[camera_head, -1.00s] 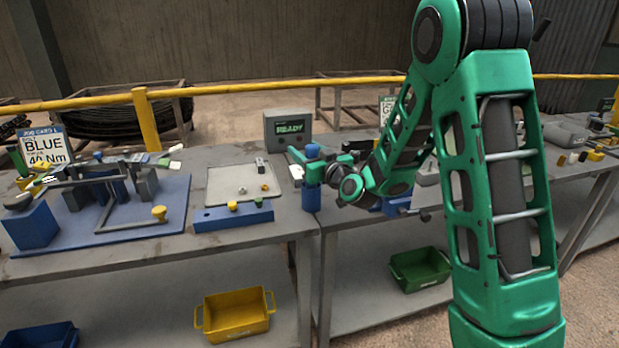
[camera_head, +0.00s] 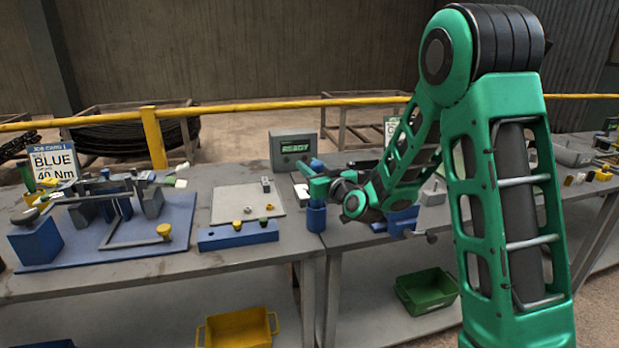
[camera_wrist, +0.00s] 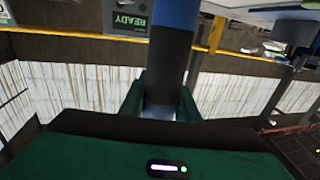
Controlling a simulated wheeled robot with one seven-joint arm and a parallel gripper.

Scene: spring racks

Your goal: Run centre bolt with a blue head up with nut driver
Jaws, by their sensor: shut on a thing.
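In the wrist view the driver (camera_wrist: 170,50) shows as a blue and dark grey cylinder between the green fingers (camera_wrist: 162,97). Right below it in the head view is a blue cylindrical holder (camera_head: 316,217); I cannot tell whether the driver's lower end is still inside. The spring rack (camera_head: 110,205) stands on a blue base plate at the left. A small blue spot (camera_head: 105,173) on it may be the centre bolt's head.
A job card (camera_head: 53,163) reads BLUE 40 Nm. A grey box (camera_head: 292,148) shows READY. A pale tray (camera_head: 230,210) with small parts and a blue block (camera_head: 238,235) lie between rack and holder. Yellow (camera_head: 240,330) and green (camera_head: 428,290) bins sit below.

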